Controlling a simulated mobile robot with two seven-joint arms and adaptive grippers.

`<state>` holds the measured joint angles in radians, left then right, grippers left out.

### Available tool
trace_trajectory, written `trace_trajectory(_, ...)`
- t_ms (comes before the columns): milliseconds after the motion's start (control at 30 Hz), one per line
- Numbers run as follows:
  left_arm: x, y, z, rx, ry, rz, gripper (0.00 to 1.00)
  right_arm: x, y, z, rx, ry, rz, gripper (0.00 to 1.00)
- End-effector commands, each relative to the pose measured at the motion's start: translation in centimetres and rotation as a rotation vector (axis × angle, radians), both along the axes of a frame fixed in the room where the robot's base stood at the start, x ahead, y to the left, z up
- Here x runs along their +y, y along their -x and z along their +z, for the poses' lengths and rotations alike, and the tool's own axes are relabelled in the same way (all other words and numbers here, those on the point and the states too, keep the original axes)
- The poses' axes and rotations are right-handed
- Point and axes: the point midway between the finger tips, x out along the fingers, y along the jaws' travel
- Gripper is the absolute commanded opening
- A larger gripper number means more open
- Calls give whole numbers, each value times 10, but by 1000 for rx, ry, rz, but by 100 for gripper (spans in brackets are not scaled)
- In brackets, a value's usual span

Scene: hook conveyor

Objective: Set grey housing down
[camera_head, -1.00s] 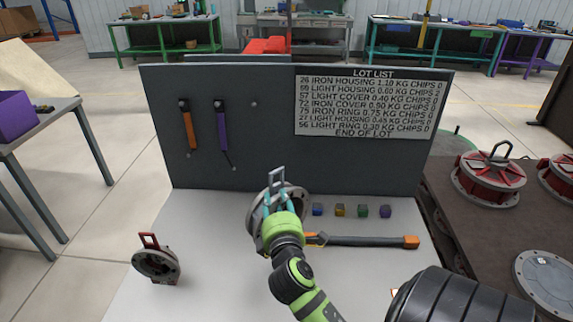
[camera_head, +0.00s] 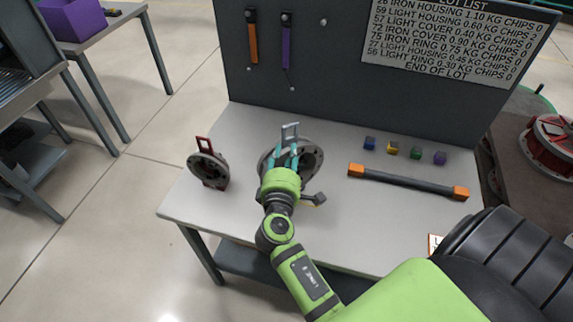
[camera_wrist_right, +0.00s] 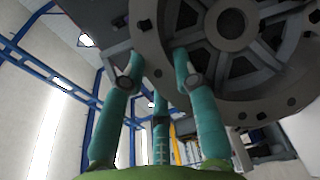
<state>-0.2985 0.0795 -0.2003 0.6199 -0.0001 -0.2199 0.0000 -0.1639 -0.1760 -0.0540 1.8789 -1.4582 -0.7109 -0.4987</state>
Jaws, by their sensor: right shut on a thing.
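The grey housing (camera_head: 309,162) is a round flanged part with a grey loop handle on top. My right gripper (camera_head: 286,158) is shut on it, with its teal fingers at the handle and the rim. The housing is upright over the left half of the light table (camera_head: 240,126); I cannot tell if it touches the surface. In the right wrist view, the housing's spoked face (camera_wrist_right: 232,25) fills the upper right, and the teal fingers (camera_wrist_right: 158,62) reach its edge. The gripper and wrist hide the housing's lower front. My left gripper is not in view.
A smaller part with a red handle (camera_head: 209,171) stands to the left. A small dark block with yellow (camera_head: 315,198) lies beside my wrist. A bar with orange ends (camera_head: 405,182) and several coloured cubes (camera_head: 392,148) are to the right. The grey board (camera_head: 300,75) closes the back.

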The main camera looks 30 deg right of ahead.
Motion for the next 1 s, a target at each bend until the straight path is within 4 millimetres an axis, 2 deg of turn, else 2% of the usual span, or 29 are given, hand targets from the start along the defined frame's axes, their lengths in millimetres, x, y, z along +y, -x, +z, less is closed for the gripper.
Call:
trace_trajectory(267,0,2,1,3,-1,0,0,-1,-1,-31,-1,5,1,0)
trace_trajectory(667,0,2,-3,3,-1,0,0,-1,0,-36,-4,3,0,0)
trace_trajectory(700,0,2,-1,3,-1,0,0,-1,1,-38,2,0,0,46)
trace_trajectory(733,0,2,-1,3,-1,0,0,-1,1,-38,2,0,0,54)
trace_trajectory(1000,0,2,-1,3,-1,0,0,-1,1,-38,3,-1,0,54)
